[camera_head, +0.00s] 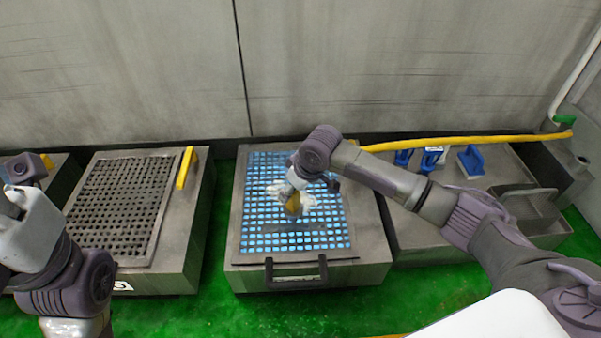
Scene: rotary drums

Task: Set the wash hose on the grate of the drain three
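The yellow wash hose (465,142) runs along the back right from a green fitting at the right wall and passes out of sight behind my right arm. A middle drain has a grate (300,241) with bright blue openings; no number on it is readable. My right gripper (293,203) points down over the middle of this grate. A small yellow-brown piece shows at its fingers, with pale shapes around it. I cannot tell whether that piece is part of the hose or whether the fingers are closed on it. My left gripper (14,192) is at the left edge, partly cut off.
A second drain with a dark grate (118,205) stands to the left, with a yellow bar (185,168) on its rim. A metal bench at right holds blue tools (470,160) and a metal basket (530,208). A dark handle (296,284) is on the middle drain's front. Green floor lies between.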

